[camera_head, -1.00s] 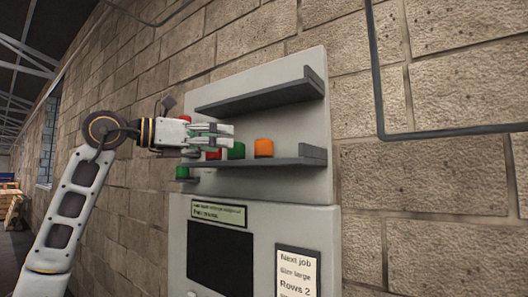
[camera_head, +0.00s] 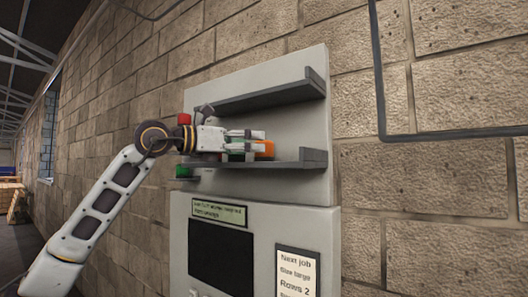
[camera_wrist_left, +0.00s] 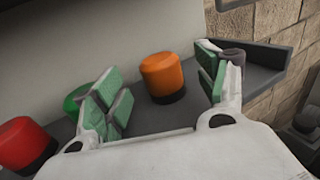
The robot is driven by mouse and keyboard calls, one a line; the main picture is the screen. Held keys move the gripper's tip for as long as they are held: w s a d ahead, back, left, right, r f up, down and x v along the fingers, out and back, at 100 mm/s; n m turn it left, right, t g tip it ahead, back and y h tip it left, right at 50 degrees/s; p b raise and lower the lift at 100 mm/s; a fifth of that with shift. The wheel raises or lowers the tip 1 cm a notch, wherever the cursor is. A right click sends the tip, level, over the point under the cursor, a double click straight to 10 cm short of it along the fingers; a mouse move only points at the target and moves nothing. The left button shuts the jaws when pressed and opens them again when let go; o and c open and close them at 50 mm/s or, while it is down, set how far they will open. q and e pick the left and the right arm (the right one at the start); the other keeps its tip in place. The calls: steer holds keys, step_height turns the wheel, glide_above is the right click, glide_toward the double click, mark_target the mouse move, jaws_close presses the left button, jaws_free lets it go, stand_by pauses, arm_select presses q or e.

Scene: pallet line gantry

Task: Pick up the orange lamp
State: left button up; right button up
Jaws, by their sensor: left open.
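The orange lamp (camera_head: 265,150) stands upright on the lower grey shelf, partly hidden behind my left gripper (camera_head: 258,139). In the left wrist view the orange lamp (camera_wrist_left: 162,72), with a dark base, stands beyond and between the spread green-padded fingers of my left gripper (camera_wrist_left: 163,90). The fingers do not appear to touch it. The gripper is open and empty. My right gripper is in neither view.
A green lamp (camera_wrist_left: 76,100) is close by, partly behind one finger, with a red lamp (camera_wrist_left: 24,142) beyond it. An upper shelf (camera_head: 262,98) overhangs. The lower shelf (camera_head: 300,160) has a raised end.

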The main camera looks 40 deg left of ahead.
mark_target(256, 142)
arm_select(q)
steer(key=shift+w+d+r+p, duration=0.15)
steer(key=shift+w+p, duration=0.3)
steer(key=shift+w, duration=0.25)
steer(key=shift+w+d+p, duration=0.15)
steer(key=shift+w+p, duration=0.25)
steer(key=shift+w, duration=0.2)
steer(key=shift+w+d, duration=0.1)
steer(key=shift+w, duration=0.3)
steer(key=shift+p+x, duration=0.45)
steer(key=shift+x, duration=0.35)
steer(key=shift+w, duration=0.1)
steer(key=shift+c, duration=0.4)
steer(key=c, duration=1.1)
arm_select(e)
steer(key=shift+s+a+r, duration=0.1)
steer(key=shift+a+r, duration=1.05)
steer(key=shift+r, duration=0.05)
arm_select(q)
steer(key=shift+r, duration=0.15)
